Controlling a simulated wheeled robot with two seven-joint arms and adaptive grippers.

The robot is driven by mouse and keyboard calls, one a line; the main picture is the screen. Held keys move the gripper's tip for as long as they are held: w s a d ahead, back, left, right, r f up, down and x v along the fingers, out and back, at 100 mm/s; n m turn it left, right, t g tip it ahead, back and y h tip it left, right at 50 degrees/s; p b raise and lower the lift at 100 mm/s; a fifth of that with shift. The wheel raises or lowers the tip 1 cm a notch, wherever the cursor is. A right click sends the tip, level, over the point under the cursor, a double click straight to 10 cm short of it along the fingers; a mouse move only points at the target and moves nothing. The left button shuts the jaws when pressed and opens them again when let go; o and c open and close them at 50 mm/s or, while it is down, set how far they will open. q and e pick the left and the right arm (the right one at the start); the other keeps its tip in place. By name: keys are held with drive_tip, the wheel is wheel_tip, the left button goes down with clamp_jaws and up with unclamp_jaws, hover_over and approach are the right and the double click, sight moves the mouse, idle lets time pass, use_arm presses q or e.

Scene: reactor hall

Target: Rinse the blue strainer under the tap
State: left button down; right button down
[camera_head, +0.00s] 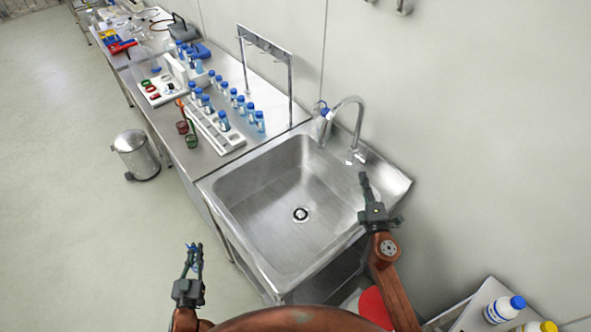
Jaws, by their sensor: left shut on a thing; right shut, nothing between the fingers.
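My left gripper (194,250) is left of the sink, over the floor, shut on a small blue thing (193,246). This may be the blue strainer, but the fingers hide most of it and its shape is unclear. My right gripper (364,180) is shut and empty over the sink's right rim, in front of the tap.
The steel counter (225,72) left of the sink holds blue-capped bottles (245,106), a white rack (216,130), and red and green items (191,138). A hook frame (266,46) stands behind. A bin (136,155) is on the floor. Bottles (504,309) stand lower right.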

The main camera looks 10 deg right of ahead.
use_arm(q)
drive_tip(key=shift+w+d, duration=0.2)
drive_tip(key=shift+d, duration=0.15)
use_arm(e)
drive_tip(key=w+d, duration=0.4)
drive_tip(key=w, duration=0.5)
drive_tip(key=shift+r, duration=0.45)
